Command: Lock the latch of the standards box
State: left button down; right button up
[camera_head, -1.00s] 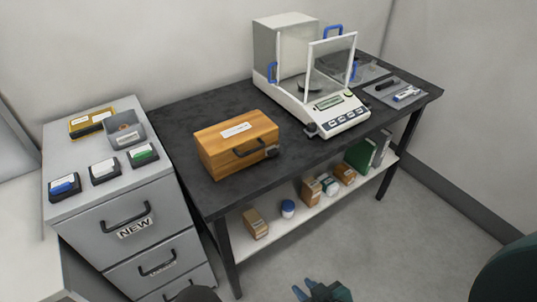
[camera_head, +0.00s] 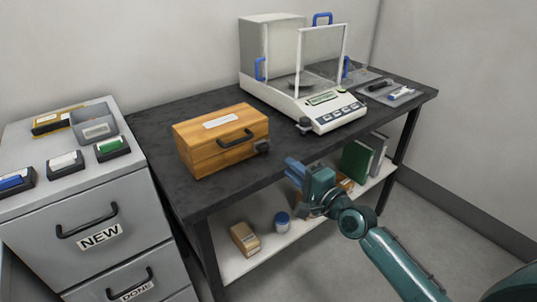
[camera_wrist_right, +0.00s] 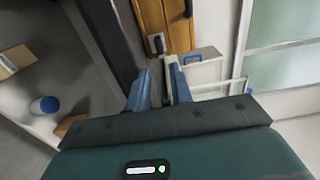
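The standards box is a closed wooden box (camera_head: 215,155) with a white label and a dark handle on its front, on the dark table. Its small dark grey latch (camera_head: 262,146) is at the right end of the front; whether it is locked cannot be told. The wrist view shows the box (camera_wrist_right: 181,32) and the latch (camera_wrist_right: 157,43) ahead of the fingers. My right gripper (camera_head: 292,170) is right of and below the latch, just off the table's front edge, apart from the box. Its blue fingers (camera_wrist_right: 159,82) are open with nothing between them. My left gripper is not in view.
A balance with a glass draft shield (camera_head: 310,105) stands right of the box. A grey cabinet (camera_head: 105,190) with trays on top is at the left. Below the table (camera_head: 150,130), a white shelf (camera_head: 238,268) holds boxes, a blue-lidded jar (camera_head: 282,221) and binders.

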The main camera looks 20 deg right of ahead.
aim_at(265, 149)
jog(key=b+x, duration=0.1)
jog(key=x, duration=0.9)
jog(key=shift+w+a+f, duration=0.1)
jog(key=shift+w+f, duration=0.05)
grip_shut()
